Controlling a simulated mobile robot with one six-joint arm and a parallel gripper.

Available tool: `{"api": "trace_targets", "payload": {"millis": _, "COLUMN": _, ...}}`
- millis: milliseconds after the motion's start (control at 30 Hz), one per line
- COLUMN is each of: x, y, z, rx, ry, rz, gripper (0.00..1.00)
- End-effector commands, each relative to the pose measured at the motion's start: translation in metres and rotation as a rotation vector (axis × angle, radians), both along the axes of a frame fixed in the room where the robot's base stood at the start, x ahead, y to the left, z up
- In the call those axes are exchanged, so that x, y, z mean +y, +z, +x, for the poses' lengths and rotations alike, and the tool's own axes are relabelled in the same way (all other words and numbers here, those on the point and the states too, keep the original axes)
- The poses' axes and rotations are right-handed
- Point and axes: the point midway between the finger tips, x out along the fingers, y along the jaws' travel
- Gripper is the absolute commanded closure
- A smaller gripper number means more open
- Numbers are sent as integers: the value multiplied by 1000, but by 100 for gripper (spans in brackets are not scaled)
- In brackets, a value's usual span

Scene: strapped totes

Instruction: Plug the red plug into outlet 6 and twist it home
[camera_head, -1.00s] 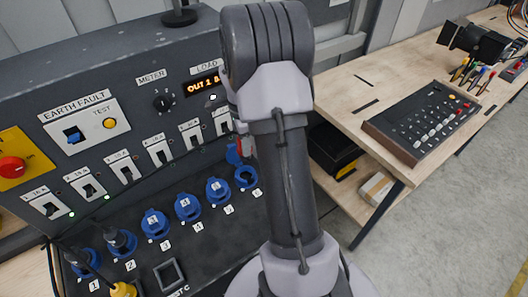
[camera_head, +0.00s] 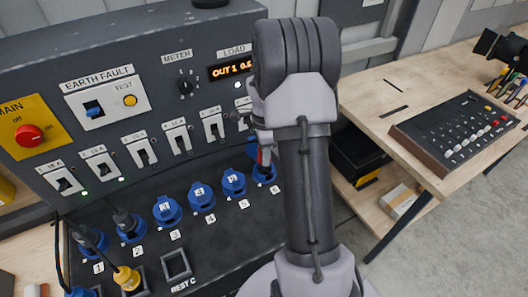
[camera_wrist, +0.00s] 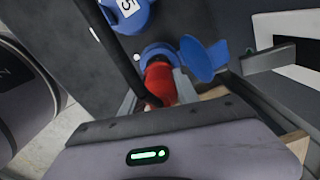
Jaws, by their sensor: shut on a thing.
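The red plug (camera_wrist: 158,84) is between the jaws of my gripper (camera_wrist: 156,90), which is shut on it. In the wrist view its front end meets the blue ring of outlet 6 (camera_wrist: 155,50). I cannot tell how deep it sits or how it is turned. The outlet's blue lid (camera_wrist: 205,60) stands open beside it. In the head view, outlet 6 (camera_head: 266,177) is at the right end of the blue row, partly behind my arm. A sliver of the red plug (camera_head: 262,157) shows above it, next to my gripper (camera_head: 257,152).
Outlet 5 (camera_head: 233,184) is close on the left with its lid closed. Black plugs stand in outlets 1 (camera_head: 92,240) and 2 (camera_head: 128,226). Breaker switches (camera_head: 213,128) line the panel above. A dark cable (camera_wrist: 118,55) passes beside the plug. A workbench (camera_head: 375,100) stands at the right.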

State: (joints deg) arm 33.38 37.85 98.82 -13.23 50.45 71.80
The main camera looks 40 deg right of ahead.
Motion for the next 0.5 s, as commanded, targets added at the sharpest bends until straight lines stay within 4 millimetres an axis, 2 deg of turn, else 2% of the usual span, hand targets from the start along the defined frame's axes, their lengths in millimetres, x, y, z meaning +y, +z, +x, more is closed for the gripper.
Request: {"api": "trace_targets", "payload": {"millis": 500, "x": 0, "y": -2, "z": 0, "rx": 0, "ry": 0, "rz": 0, "gripper": 100}}
